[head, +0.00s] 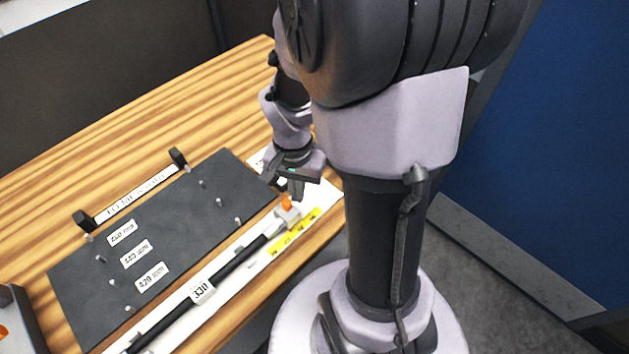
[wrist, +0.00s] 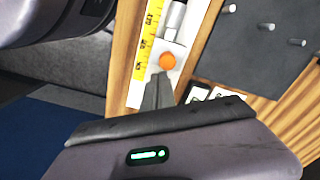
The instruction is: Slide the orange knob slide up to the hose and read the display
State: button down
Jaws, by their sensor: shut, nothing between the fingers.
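The orange knob (head: 287,203) stands on a small pale slide block (head: 288,214) at the right end of a white strip. The knob also shows in the wrist view (wrist: 167,61). The black hose (head: 235,262), with a "330" tag (head: 202,291), lies along the strip; its grey end (wrist: 175,14) lies close to the slide. I cannot tell whether they touch. My gripper (head: 294,192) is shut and empty, its fingertips (wrist: 158,80) just beside the knob, on the side away from the hose. I cannot make out a display reading.
A yellow scale (head: 295,232) runs along the strip's front edge. A dark board (head: 190,215) with upright pegs and white labels lies behind it. Small white labelled pieces (wrist: 197,94) sit near my fingers. A black-ended rack (head: 135,193) stands at the back. Bare wooden table (head: 60,185) lies beyond.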

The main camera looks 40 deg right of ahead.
notch_tip(320, 180, up, 6)
jog(key=p, duration=0.4)
jog(key=shift+n+t, duration=0.8)
jog(key=shift+n, duration=0.1)
jog(key=a+r, duration=0.1)
jog(key=a+r+b, duration=0.2)
jog(key=shift+w+a+r, duration=0.25)
jog(key=shift+w+a, duration=0.05)
jog(key=shift+a, duration=0.05)
jog(key=s+a+r+n+t+y+b, duration=0.2)
jog(key=s+a+r+n+t+b, duration=0.2)
jog(key=s+a+r, duration=0.3)
jog(key=a+n, duration=0.1)
jog(key=a, duration=0.3)
jog(key=shift+a+b, duration=0.15)
jog(key=shift+b, duration=0.2)
